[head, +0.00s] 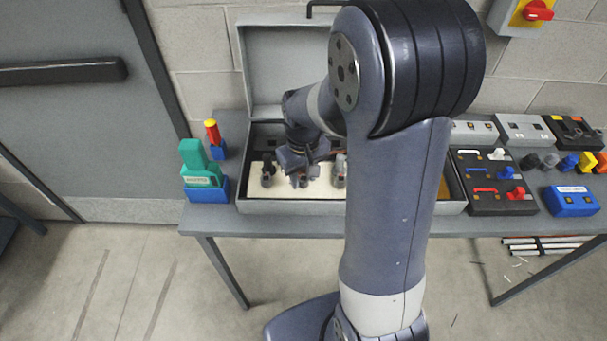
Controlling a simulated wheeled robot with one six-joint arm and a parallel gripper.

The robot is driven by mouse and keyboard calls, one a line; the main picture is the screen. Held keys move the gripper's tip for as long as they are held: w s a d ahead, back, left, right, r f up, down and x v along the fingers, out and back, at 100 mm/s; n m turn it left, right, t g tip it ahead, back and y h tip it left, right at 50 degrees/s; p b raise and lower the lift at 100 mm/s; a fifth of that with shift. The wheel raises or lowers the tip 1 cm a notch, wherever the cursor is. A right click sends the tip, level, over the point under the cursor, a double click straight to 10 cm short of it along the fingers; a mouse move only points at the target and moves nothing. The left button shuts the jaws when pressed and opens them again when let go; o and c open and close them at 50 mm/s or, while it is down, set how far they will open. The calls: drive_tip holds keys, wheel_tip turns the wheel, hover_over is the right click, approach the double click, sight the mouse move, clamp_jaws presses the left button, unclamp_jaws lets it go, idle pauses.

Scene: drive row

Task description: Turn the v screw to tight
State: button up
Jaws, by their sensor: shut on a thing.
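An open grey case (335,207) stands on the bench, with a cream panel (325,190) inside. My gripper (303,180) points down over the middle of the panel. It is shut on a small part there, apparently the v screw, which the fingers mostly hide. I cannot read any mark on it or tell how far it is turned. A dark upright fitting (267,171) stands on the panel to the left of my gripper. A grey upright fitting (340,171) stands close to its right.
The case's raised lid (285,65) stands behind my arm. A green and blue device (203,178) is left of the case. A black panel with handles (490,180) and a blue box (572,201) are at right. My arm hides the case's right part.

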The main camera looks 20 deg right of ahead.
drive_tip(key=m, duration=0.7)
drive_tip(key=shift+b, duration=0.35)
drive_tip(key=m, duration=0.3)
drive_tip(key=shift+m, duration=2.1)
drive_tip(key=o, duration=0.8)
drive_tip(key=shift+o, duration=0.2)
drive_tip(key=shift+r, duration=0.1)
